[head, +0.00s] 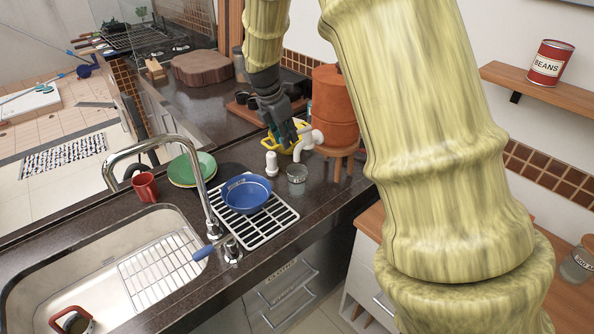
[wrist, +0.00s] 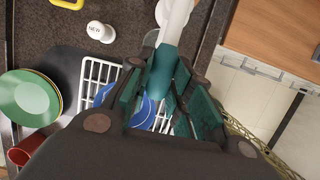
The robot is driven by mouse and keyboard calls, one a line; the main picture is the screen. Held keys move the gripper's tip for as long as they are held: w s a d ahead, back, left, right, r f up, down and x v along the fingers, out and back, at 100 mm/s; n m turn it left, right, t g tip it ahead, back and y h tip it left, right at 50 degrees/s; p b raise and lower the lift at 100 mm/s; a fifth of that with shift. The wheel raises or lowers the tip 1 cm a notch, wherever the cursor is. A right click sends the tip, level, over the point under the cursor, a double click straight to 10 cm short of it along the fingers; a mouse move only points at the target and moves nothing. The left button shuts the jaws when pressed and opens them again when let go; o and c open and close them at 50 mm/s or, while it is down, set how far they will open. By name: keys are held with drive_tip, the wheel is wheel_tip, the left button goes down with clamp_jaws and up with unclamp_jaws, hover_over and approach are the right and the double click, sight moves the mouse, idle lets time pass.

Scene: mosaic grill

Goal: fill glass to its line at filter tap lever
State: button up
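My gripper (head: 286,136) hangs just left of the white filter tap (head: 311,140), which juts from the clay water filter (head: 335,105). In the wrist view, my gripper (wrist: 168,97) has its teal fingers spread apart. The white tap (wrist: 176,18) comes down from the top, and a rounded teal piece at its near end lies between the fingers. I cannot tell whether this is the lever or part of my gripper, or whether they touch. A clear glass (head: 297,173) stands upright on the counter below the tap. Its line and any water are too small to see.
A white knob-like item (head: 271,165) marked NEW stands left of the glass. A blue bowl (head: 246,192) sits on a white rack (head: 277,222). Green plates (head: 192,169), a red mug (head: 145,187) and the sink are further left.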

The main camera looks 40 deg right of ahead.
drive_tip(key=shift+s+r, duration=0.1)
drive_tip(key=shift+r+p, duration=0.3)
drive_tip(key=shift+p, duration=0.1)
drive_tip(key=shift+r+p, duration=0.3)
drive_tip(key=shift+r, duration=0.15)
idle(7.0)
